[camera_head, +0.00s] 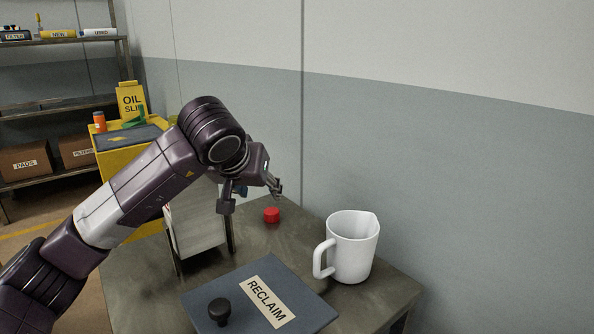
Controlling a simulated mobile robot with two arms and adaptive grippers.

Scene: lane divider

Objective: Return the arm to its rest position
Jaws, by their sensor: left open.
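My left arm (150,190) comes in from the left and reaches over the metal table (130,275). My left gripper (252,200) points down above the far part of the table, with its fingers apart and nothing seen between them. A small red object (271,215) sits on the table just right of and below the gripper in the picture; I see no contact with it. My right gripper is not in view.
A white jug (352,250) stands upright near the table's right edge. A blue-grey lid marked RECLAIM (250,290) with a black knob (219,311) is at the front. A metal-framed panel (197,225) stands under the arm. The wall (450,180) is behind; shelves (60,110) stand far left.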

